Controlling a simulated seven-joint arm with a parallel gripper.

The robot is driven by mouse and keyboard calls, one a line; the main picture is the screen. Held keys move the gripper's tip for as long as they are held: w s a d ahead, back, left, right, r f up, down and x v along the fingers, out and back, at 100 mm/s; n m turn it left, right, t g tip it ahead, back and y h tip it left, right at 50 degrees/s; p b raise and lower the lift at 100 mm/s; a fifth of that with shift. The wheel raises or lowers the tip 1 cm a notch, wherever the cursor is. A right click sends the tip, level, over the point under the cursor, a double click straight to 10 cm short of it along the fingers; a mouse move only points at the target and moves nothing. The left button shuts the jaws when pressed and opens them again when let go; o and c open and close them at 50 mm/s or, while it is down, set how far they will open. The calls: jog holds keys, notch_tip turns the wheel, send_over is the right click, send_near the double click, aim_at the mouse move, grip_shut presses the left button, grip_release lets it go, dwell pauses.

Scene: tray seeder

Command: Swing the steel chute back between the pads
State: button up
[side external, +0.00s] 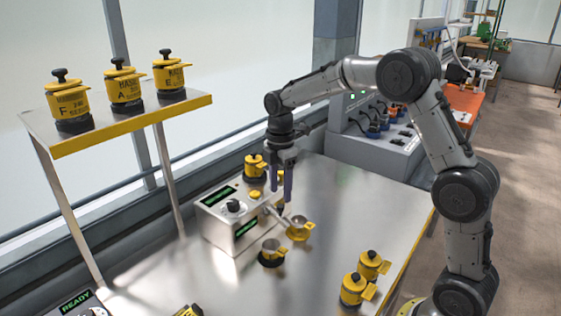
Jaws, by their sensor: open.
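The seeder (228,222) is a steel box with green displays and a dark knob, standing on the metal table. A short steel chute (277,219) appears to stick out from its right side toward a yellow-rimmed cup (299,233). A small dark part sits by the chute, just under my gripper. Whether a fingertip touches the chute I cannot tell. I cannot make out the pads at this size.
A raised shelf (130,126) at the left holds three labelled canisters. A grey console (377,150) stands behind. The table's right middle is clear.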

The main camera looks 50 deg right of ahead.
aim_at(280, 205)
notch_tip(280, 205, up, 10)
dwell(0.3)
jog(key=s+a+r+m+t, duration=0.15)
jog(key=s+r, duration=0.25)
jog(key=s, duration=0.4)
jog(key=s+a+r+m+t, duration=0.1)
jog(key=s+a+r+t, duration=0.15)
jog(key=s+r, duration=0.45)
jog(key=s+a+f+m+t, duration=0.1)
jog(key=s+a+f+m, duration=0.1)
jog(key=s+f+m, duration=1)
jog(key=shift+s+f+t, duration=0.3)
jog(key=shift+s+f, duration=0.05)
jog(key=shift+s, duration=0.2)
